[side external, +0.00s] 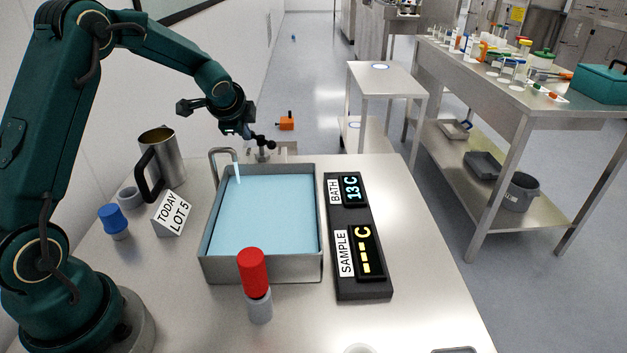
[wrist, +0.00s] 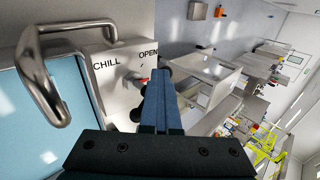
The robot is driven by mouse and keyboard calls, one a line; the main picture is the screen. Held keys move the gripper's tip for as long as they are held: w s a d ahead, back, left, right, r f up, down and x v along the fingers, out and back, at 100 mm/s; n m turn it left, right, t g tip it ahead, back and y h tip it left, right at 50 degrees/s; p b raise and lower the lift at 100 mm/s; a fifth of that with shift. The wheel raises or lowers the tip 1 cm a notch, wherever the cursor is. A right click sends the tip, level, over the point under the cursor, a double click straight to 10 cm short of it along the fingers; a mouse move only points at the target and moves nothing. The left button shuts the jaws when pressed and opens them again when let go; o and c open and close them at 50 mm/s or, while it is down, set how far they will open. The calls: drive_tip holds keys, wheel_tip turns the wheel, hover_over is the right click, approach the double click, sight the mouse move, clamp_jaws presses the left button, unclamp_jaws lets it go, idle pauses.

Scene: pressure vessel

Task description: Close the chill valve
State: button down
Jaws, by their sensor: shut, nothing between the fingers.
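The chill valve (side external: 264,148) stands at the back edge of the bath, with a dark, ball-ended handle. In the wrist view, its panel (wrist: 118,68) reads CHILL and OPEN, and a red mark (wrist: 141,82) shows below OPEN. The dark handle (wrist: 137,112) is partly hidden behind my fingers. My gripper (side external: 247,131) is shut and empty, right beside the handle; its fingers (wrist: 158,78) overlap the handle in the wrist view. I cannot tell whether they touch. Pale water runs from the bent spout (side external: 222,151) into the bath (side external: 262,278).
The bath display (side external: 352,189) reads 13 C; the sample display (side external: 367,251) shows dashes. A steel mug (side external: 170,150), a TODAY LOT 5 sign (side external: 171,214), a blue-capped vial (side external: 112,219) and a red-capped vial (side external: 254,275) stand around the bath.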

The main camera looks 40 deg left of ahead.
drive_tip(key=shift+a+f+m+t+h, duration=0.15)
drive_tip(key=shift+a+m+t+h, duration=0.25)
drive_tip(key=shift+m, duration=0.4)
drive_tip(key=shift+w, duration=0.1)
drive_tip(key=shift+w+a, duration=0.45)
drive_tip(key=shift+w, duration=0.3)
idle(0.5)
